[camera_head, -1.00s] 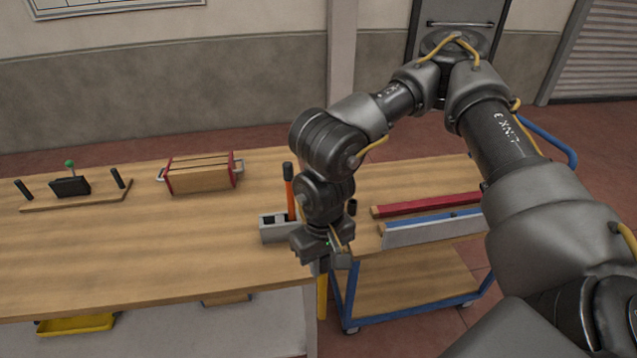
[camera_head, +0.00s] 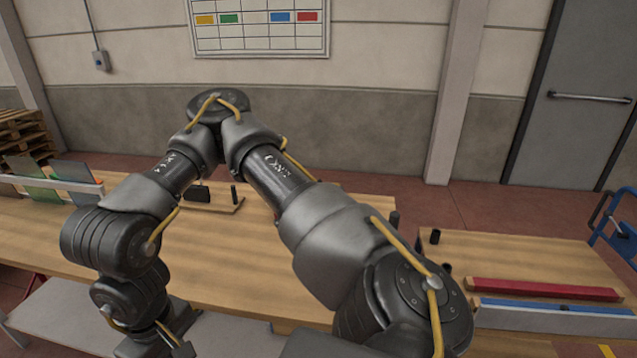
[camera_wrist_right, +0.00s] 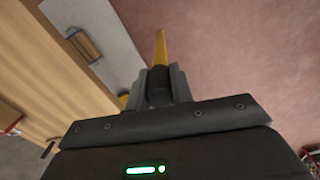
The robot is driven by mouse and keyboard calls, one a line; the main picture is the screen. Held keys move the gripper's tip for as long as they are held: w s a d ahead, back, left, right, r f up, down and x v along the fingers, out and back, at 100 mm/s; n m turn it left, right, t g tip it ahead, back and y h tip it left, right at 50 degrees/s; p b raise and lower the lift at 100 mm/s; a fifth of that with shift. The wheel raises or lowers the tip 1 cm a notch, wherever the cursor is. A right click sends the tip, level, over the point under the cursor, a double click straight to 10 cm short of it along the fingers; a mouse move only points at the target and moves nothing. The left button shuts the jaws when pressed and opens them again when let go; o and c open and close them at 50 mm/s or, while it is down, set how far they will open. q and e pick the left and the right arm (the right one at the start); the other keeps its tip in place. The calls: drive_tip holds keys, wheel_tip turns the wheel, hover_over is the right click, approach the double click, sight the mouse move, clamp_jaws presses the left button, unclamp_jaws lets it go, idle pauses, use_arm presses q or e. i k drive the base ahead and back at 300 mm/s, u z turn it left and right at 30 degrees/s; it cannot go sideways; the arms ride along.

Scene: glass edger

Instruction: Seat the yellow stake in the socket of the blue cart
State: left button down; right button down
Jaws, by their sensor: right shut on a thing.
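The yellow stake (camera_wrist_right: 160,47) shows in the right wrist view, its yellow shaft pointing away from the wrist with a dark part between the fingers. My right gripper (camera_wrist_right: 160,85) is shut on it. In the head view my right arm reaches left across the bench, and its wrist is low at the bottom left; the stake is hidden there. The blue cart (camera_head: 510,252) stands at the right, apart from the gripper. A short black cylinder (camera_head: 435,236), seemingly the socket, is at its far left corner. My left gripper is not in view.
The wooden bench (camera_head: 235,265) lies under my right arm. A red bar (camera_head: 545,289) and a blue-edged grey piece (camera_head: 555,312) lie on the cart. Glass sheets (camera_head: 72,171) stand in a rack at the left. Red floor shows beyond the stake in the wrist view.

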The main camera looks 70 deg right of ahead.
sight(434, 242)
drive_tip(key=u, duration=0.8)
drive_tip(key=k, duration=1.6)
drive_tip(key=z, duration=2.05)
drive_tip(key=i, duration=1)
drive_tip(key=z, duration=0.05)
